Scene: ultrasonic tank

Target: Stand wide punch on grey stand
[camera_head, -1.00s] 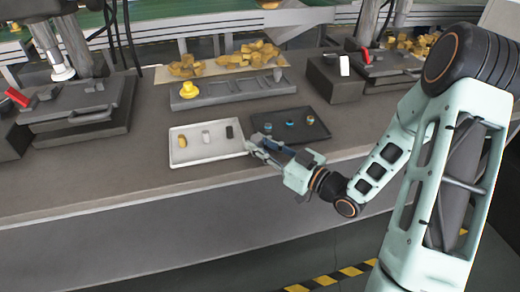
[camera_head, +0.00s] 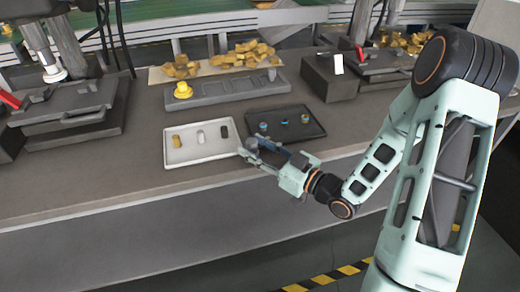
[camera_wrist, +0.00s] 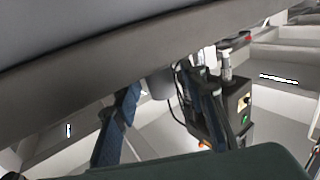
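The grey stand (camera_head: 228,92) is a long low block with recesses at the back of the table; a yellow round piece (camera_head: 183,90) sits on its left end. A white tray (camera_head: 190,158) holds a yellow piece (camera_head: 176,141), a pale grey piece (camera_head: 201,137) and a black piece (camera_head: 223,131). A black tray (camera_head: 318,131) beside it holds small blue-topped and brown pieces (camera_head: 284,121). I cannot tell which piece is the wide punch. My gripper (camera_head: 248,149) is at the white tray's front right corner, fingers apart and empty. The wrist view shows both fingers (camera_wrist: 165,120) spread.
Yellow parts (camera_head: 180,66) lie in heaps behind the stand. A dark press (camera_head: 72,110) stands at left, a dark box (camera_head: 332,78) at right. The grey table's front edge (camera_head: 120,215) runs below my gripper. Bare table lies left of the white tray.

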